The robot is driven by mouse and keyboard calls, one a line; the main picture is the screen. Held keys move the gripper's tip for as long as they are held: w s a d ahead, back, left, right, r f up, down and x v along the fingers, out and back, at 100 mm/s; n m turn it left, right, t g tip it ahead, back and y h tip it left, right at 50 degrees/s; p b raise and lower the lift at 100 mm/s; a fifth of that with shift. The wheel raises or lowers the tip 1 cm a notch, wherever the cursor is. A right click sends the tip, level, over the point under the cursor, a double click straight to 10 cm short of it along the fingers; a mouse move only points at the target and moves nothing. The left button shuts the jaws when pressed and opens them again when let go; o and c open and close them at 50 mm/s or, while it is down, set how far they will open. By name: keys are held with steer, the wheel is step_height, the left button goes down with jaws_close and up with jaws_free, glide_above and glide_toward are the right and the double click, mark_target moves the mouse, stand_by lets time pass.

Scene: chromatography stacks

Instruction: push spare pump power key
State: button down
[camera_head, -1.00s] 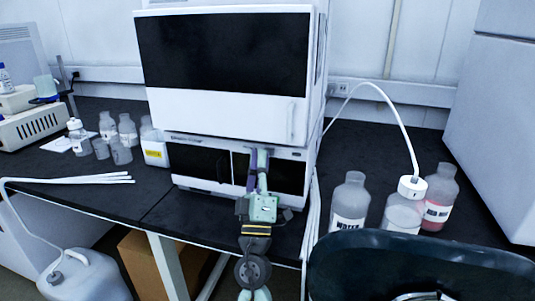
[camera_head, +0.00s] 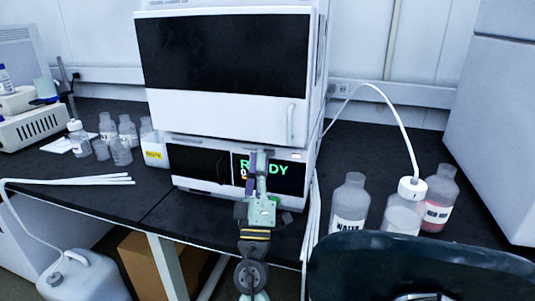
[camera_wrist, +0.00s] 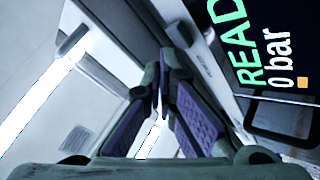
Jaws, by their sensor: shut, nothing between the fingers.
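The pump is the lower white unit (camera_head: 223,192) of the stack, with two dark front panels. Its right panel (camera_head: 292,180) is lit with green letters, partly hidden by my gripper. In the wrist view that lit screen (camera_wrist: 262,50) shows "READ" cut off by the frame edge, "0 bar" and a small amber square. The left panel (camera_head: 198,163) is dark. My gripper (camera_head: 259,153) is shut and empty, its tips at the upper part of the pump front. In the wrist view the closed fingertips (camera_wrist: 165,60) are near the white front edge. I cannot make out the power key; contact is unclear.
A larger white unit (camera_head: 222,112) with a dark window sits on the pump. Bottles (camera_head: 349,205) stand at right, one with a white tube. A dark chair back (camera_head: 420,265) is at front right.

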steer(key=shift+s+a, duration=0.1)
steer(key=shift+s, duration=0.1)
steer(key=shift+s, duration=0.15)
steer(key=s, duration=0.1)
steer(key=s+a, duration=0.1)
steer(key=s, duration=0.3)
steer(key=shift+s+a, duration=0.2)
steer(key=shift+a, duration=0.2)
steer(key=c, duration=2.4)
jaws_free()
